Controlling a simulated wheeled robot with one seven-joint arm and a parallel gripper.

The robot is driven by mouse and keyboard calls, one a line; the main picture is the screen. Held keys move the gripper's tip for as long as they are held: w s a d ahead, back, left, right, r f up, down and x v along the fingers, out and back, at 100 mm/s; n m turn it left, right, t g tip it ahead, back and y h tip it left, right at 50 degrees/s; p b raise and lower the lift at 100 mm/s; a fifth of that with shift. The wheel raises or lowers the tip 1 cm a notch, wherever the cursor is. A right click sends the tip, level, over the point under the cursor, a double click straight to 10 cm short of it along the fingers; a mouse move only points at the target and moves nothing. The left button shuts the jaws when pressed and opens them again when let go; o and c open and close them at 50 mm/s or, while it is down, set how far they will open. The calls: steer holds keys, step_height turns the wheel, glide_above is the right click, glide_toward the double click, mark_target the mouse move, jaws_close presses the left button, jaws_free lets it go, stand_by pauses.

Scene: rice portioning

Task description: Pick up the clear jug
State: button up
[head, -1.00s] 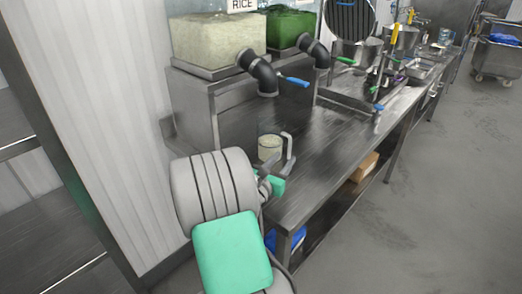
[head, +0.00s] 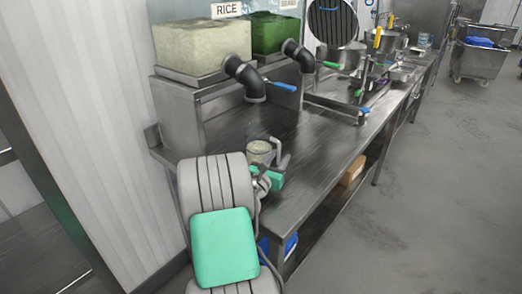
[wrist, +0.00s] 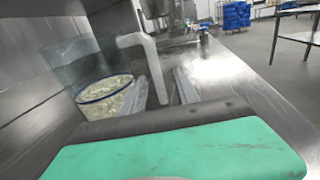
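The clear jug (head: 258,152) stands on the steel counter, below and in front of the rice dispenser's spout. It holds pale rice-like contents, and its pale grey handle (head: 281,150) faces right. In the wrist view the jug (wrist: 98,88) is at the left, with its handle (wrist: 143,62) near the middle. My gripper (head: 268,178) is close in front of the jug. In the wrist view my gripper (wrist: 168,88) looks open, its two fingers apart with the handle's lower end at or between them. Contact with the handle cannot be told.
The rice dispenser (head: 203,45) and a green-filled dispenser (head: 278,33) stand behind, with spouts over the counter (head: 330,135). Pots and pans (head: 350,55) crowd the far end. A cardboard box (head: 352,172) sits on the lower shelf.

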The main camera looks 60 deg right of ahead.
jaws_close()
steer(key=shift+r, duration=0.1)
stand_by(1.1)
